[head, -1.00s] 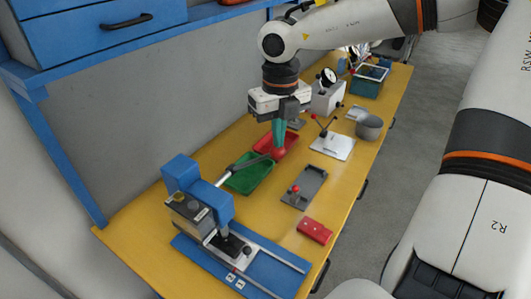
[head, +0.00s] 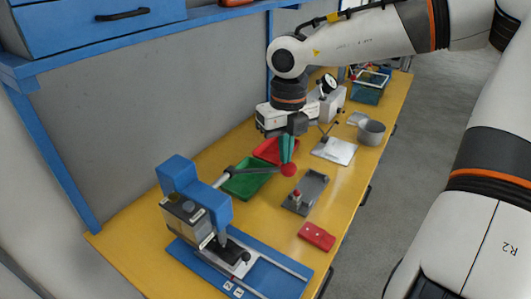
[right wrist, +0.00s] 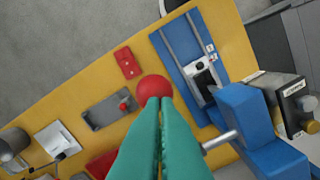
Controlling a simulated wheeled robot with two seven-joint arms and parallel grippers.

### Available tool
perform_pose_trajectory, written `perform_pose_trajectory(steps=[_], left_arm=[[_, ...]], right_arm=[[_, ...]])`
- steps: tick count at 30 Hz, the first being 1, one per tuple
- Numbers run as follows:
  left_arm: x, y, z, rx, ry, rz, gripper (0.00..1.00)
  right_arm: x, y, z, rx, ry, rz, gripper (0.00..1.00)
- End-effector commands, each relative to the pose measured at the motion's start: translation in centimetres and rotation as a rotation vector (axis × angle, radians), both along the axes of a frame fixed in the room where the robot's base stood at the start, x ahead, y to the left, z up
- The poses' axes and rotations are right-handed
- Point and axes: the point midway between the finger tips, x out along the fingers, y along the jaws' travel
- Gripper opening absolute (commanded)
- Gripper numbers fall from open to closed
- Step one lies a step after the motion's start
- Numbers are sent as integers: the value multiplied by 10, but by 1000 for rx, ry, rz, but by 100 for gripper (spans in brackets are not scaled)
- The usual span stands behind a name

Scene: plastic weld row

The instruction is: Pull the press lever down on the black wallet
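The blue press (head: 192,190) stands at the near left end of the yellow bench. Its grey lever (head: 240,174) reaches to the right, sloping slightly upward in the picture, and ends in a red ball knob (head: 289,170). The black wallet (head: 236,255) lies on the press bed, partly hidden by the press head; I cannot tell whether the head touches it. My right gripper (head: 287,157) points down with its teal fingers together, tips at the top of the knob. In the right wrist view, the red knob (right wrist: 154,88) sits just beyond the closed fingertips. My left gripper is out of view.
Green (head: 244,186) and red (head: 270,151) trays lie behind the lever. A grey fixture (head: 309,190) and a red wallet (head: 317,236) lie to its right. A grey pot (head: 371,131) stands farther along the bench. A blue shelf (head: 110,44) is on the wall.

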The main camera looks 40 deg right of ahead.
Motion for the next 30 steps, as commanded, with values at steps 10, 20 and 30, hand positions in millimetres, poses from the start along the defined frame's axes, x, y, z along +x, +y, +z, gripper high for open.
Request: perform_pose_trajectory(steps=[10,20,30], left_arm=[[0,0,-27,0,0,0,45],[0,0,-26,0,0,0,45],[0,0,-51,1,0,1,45]], right_arm=[[-11,-4,-25,0,-2,0,0],[-12,-4,-25,0,-1,0,0],[-19,-6,-47,1,-1,0,0]])
